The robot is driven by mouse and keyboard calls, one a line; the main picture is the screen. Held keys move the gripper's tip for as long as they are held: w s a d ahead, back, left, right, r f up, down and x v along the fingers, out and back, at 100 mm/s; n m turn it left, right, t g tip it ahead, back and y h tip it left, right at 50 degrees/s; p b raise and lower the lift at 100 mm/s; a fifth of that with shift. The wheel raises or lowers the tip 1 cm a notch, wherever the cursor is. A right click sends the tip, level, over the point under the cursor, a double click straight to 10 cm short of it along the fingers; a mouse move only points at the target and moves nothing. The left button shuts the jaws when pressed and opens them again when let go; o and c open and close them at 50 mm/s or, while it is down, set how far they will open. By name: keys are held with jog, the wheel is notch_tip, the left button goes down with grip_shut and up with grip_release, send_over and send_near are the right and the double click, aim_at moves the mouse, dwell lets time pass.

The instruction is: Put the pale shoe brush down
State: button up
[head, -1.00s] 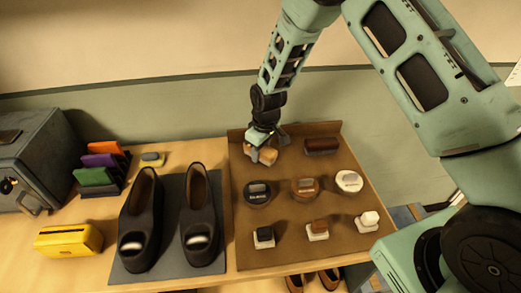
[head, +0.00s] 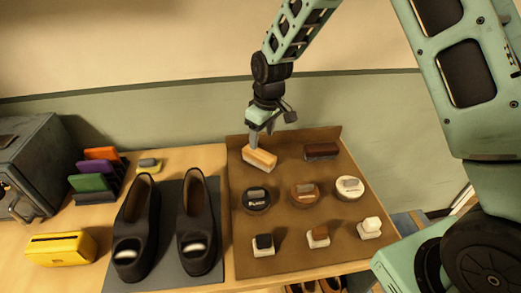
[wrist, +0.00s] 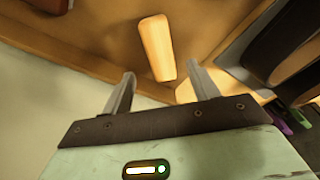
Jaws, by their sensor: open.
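The pale shoe brush (head: 260,158) lies at the back left of the brown tray (head: 303,268). In the wrist view the pale brush (wrist: 157,47) lies beyond the fingertips, clear of them. My gripper (head: 266,130) is above the brush, its fingers apart and empty. Both fingers of my gripper (wrist: 163,75) show in the wrist view with a wide gap between them.
A dark brush (head: 321,151) lies at the tray's back right. Several round tins, including a black-labelled one (head: 257,199), and small blocks stand in front. Black shoes (head: 196,225) stand on a grey mat (head: 172,274) to the left. A yellow box (head: 62,249) is farther left.

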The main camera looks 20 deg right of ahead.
jog(key=s+a+r, duration=0.4)
jog(key=s+r, duration=0.1)
jog(key=s, duration=0.3)
jog(key=s+a+r, duration=0.4)
jog(key=s+r, duration=0.1)
jog(key=s, duration=0.3)
jog(key=s+d+r+n+g, duration=0.1)
jog(key=s, duration=1.6)
jog(key=shift+r, duration=0.25)
jog(key=shift+o, duration=0.4)
